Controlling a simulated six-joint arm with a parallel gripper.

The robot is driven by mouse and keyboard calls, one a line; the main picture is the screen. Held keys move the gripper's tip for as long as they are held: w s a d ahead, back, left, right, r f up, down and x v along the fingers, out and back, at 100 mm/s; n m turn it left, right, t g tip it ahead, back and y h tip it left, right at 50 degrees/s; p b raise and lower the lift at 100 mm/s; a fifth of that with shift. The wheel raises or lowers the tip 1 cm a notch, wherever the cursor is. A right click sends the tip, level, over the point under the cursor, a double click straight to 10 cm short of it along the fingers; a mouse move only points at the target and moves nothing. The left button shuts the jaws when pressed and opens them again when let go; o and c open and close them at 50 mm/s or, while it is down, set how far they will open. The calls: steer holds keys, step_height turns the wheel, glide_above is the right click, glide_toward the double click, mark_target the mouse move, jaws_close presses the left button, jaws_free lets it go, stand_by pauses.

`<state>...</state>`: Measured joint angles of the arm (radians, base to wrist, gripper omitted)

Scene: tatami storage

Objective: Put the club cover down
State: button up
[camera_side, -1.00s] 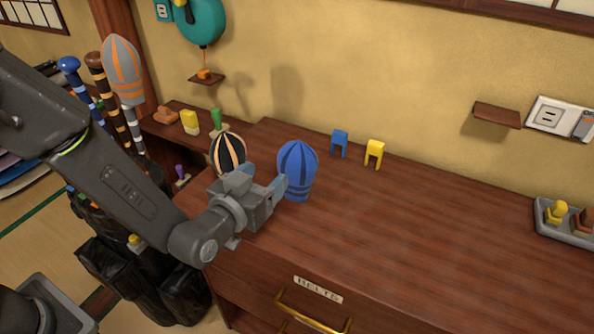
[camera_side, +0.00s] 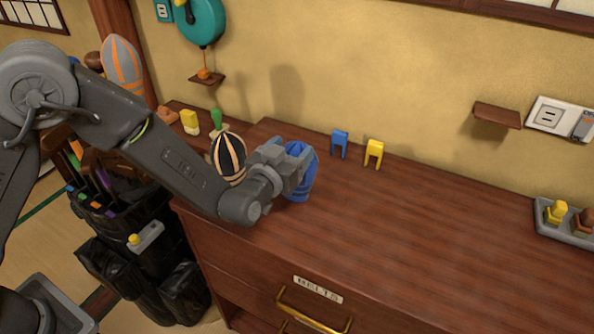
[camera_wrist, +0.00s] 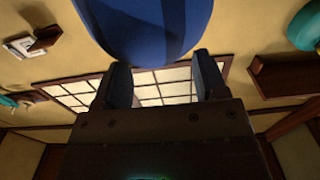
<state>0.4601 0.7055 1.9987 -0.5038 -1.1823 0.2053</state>
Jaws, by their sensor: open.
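A blue club cover (camera_side: 301,190) with darker stripes stands upright on the brown cabinet top (camera_side: 400,230). My gripper (camera_side: 300,160) is at the cover's near left side and hides part of it. In the wrist view, the blue cover (camera_wrist: 150,35) fills the upper middle, and my open fingers (camera_wrist: 160,72) lie to either side of its lower edge. I cannot tell whether a finger touches it. A black cover with orange stripes (camera_side: 228,156) stands just left of my gripper. A grey cover with orange stripes (camera_side: 122,62) is on a club at far left.
Small blue (camera_side: 339,142) and yellow (camera_side: 374,153) stands are behind the cover to the right. A grey tray (camera_side: 545,228) with small items sits at the far right. The cabinet top between is clear. A black club bag (camera_side: 150,265) stands at left.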

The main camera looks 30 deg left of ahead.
steer(key=shift+w, duration=1.45)
steer(key=shift+c, duration=0.3)
jaws_close()
